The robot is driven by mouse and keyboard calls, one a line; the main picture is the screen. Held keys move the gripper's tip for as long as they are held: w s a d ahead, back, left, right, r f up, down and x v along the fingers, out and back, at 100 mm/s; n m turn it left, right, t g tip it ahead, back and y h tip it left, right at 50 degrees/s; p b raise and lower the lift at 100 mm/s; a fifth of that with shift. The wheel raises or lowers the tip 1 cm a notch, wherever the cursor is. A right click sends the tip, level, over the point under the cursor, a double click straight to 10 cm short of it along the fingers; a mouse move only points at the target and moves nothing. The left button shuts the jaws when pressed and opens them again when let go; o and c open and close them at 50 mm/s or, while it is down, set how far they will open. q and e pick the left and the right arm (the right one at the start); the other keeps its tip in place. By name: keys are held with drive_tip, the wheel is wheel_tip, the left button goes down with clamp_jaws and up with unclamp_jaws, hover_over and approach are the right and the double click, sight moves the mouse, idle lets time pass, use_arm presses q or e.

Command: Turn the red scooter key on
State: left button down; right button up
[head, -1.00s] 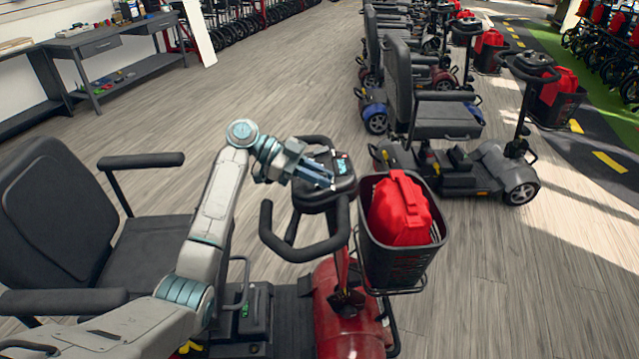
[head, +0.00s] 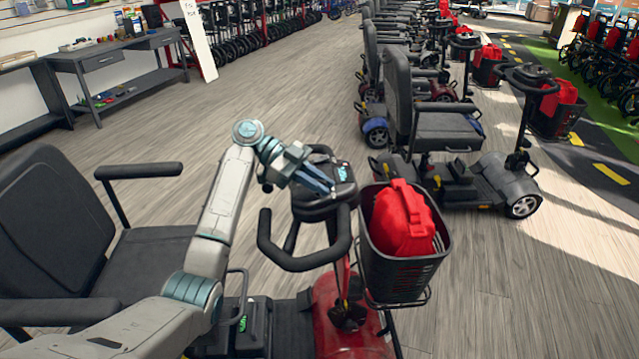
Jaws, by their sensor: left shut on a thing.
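The red scooter (head: 345,325) stands in front of me with its black tiller handlebar (head: 290,262) turned toward its seat. Its console (head: 318,208) has a small lit display (head: 343,172). My left gripper (head: 330,189) reaches in from the left over the console, its fingers angled down to the right and closed at the console face. It is shut on the scooter key, which is too small and too covered by the fingers to make out. My right gripper is not in view.
A black basket (head: 405,268) with a red bag (head: 402,220) hangs on the tiller's right side. The scooter's black seat (head: 50,230) and armrests are at the left. A grey scooter (head: 480,180) stands behind to the right. Open wooden floor lies between.

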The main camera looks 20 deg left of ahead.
use_arm(q)
drive_tip(key=c, duration=1.4)
unclamp_jaws()
